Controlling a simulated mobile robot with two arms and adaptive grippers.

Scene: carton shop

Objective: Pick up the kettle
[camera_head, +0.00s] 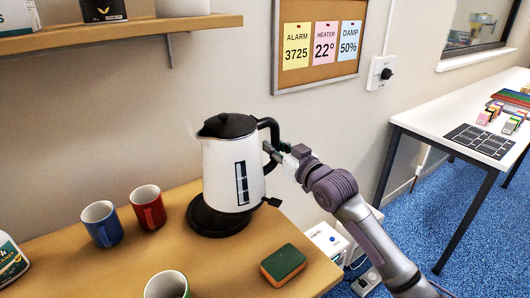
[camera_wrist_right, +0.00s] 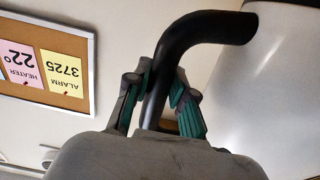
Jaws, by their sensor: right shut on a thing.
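The kettle (camera_head: 219,172) is white with a black lid, a black handle and a dark level window. It is upright over its round black base (camera_head: 216,223) on the wooden counter; I cannot tell whether its bottom touches the base. My right gripper (camera_head: 273,153) is at the kettle's right side, shut on the handle. In the right wrist view the two green-lined fingers (camera_wrist_right: 160,108) are on either side of the black handle (camera_wrist_right: 192,36), and part of the white kettle body (camera_wrist_right: 272,95) shows at the right. My left gripper is not in view.
A blue mug (camera_head: 103,226) and a red mug (camera_head: 149,209) stand left of the base. A green mug (camera_head: 166,284) and a green-orange sponge (camera_head: 284,265) are in front. A bottle (camera_head: 10,262) stands far left. A wooden shelf (camera_head: 120,34) hangs above; a white table (camera_head: 430,118) stands right.

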